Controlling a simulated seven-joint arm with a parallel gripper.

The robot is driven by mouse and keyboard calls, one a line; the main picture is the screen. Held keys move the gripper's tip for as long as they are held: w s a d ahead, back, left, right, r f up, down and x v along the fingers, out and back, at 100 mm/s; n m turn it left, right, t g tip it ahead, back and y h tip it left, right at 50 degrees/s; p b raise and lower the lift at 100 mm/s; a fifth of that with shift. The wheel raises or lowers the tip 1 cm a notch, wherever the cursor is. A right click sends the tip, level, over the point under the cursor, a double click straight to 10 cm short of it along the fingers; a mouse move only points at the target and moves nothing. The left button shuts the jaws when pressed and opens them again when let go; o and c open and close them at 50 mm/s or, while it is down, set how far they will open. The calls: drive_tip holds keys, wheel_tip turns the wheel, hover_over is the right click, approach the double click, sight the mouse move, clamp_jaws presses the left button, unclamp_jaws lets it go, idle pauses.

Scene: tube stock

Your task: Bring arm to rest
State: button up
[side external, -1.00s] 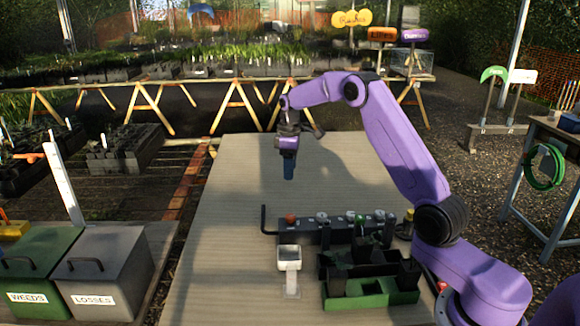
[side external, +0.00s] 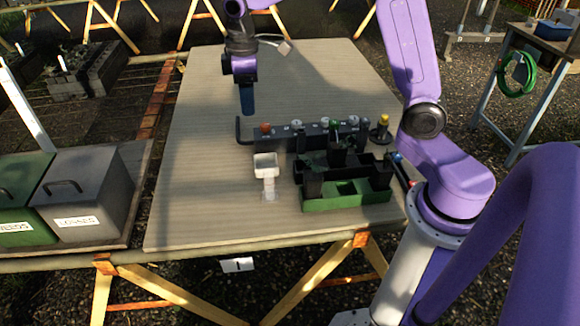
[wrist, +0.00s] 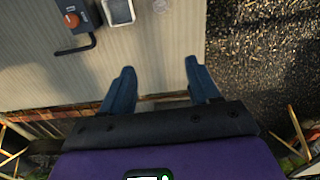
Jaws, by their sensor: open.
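My gripper (side external: 247,100) hangs pointing down above the table, at the back left of the black rack. The black rack (side external: 283,142) carries an orange knob (side external: 265,127) and several pale round tops. A bent black handle (side external: 240,132) sticks out at its left end. The orange knob also shows in the wrist view (wrist: 71,20).
A white cup on a stand (side external: 266,172) is in front of the rack. A green tray (side external: 345,200) with dark blocks is beside it. A yellow-topped post (side external: 382,125) stands right. Grey (side external: 88,195) and green bins stand left. The table's back and left are clear.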

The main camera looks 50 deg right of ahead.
drive_tip(key=s+a+r+n, duration=0.1)
drive_tip(key=s+a, duration=0.1)
drive_tip(key=s, duration=0.6)
drive_tip(key=s+a+n, duration=0.1)
drive_tip(key=s+a, duration=0.2)
drive_tip(key=s, duration=0.5)
drive_tip(key=s+d+f+n, duration=0.1)
drive_tip(key=s+d, duration=0.3)
drive_tip(key=s, duration=1)
drive_tip(key=shift+s+f, duration=0.3)
drive_tip(key=shift+f, duration=0.25)
